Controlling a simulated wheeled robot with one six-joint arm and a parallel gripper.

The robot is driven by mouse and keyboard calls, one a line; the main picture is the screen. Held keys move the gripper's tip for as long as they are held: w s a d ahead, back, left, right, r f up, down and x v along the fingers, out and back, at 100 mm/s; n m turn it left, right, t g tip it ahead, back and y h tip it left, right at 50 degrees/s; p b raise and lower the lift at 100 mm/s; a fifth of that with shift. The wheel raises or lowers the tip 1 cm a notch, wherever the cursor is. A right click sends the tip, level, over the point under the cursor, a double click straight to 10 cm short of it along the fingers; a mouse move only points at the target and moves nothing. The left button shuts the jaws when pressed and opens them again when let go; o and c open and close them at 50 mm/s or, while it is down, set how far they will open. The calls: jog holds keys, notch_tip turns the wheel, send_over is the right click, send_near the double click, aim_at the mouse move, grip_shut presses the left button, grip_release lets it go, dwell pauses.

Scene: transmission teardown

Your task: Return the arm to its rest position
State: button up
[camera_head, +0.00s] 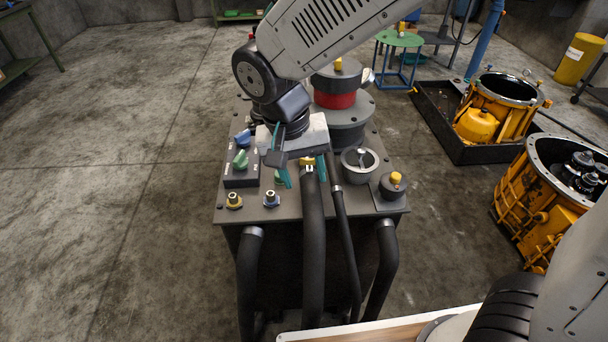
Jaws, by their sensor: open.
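My arm comes in from the lower right, and its upper link crosses the top middle of the head view. My gripper (299,179) points down over the near part of a dark grey machine top (301,208). Its two teal-edged fingers are spread apart, one left and one right. A small yellow-topped fitting (307,162) shows at the right finger, above a thick black hose. I cannot tell whether the finger touches it. Nothing shows held between the fingers.
A panel with blue and green knobs (240,160) lies left of my gripper. A round gauge (360,160) and a yellow-topped cap (392,184) lie right. A red-banded cylinder (335,99) stands behind. Orange housings (540,205) stand at right. The left floor is clear.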

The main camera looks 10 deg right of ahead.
aim_at(317, 208)
dwell(0.3)
jog(key=shift+s+n, duration=0.1)
jog(key=shift+n, duration=0.3)
jog(key=s+d+n, duration=0.1)
jog(key=s+d+n+g, duration=0.1)
jog(key=shift+s+d+r, duration=0.15)
jog(key=shift+s+d, duration=0.05)
jog(key=shift+s, duration=0.1)
jog(key=s+d+r+m+t+y, duration=0.1)
jog(key=s+d+r, duration=0.4)
jog(key=d, duration=0.4)
jog(key=s+d+r+m+t+y, duration=0.1)
jog(key=s+d+r, duration=0.3)
jog(key=d, duration=0.6)
jog(key=shift+s+d+r, duration=0.25)
jog(key=shift+s+r, duration=0.1)
jog(key=shift+s, duration=0.85)
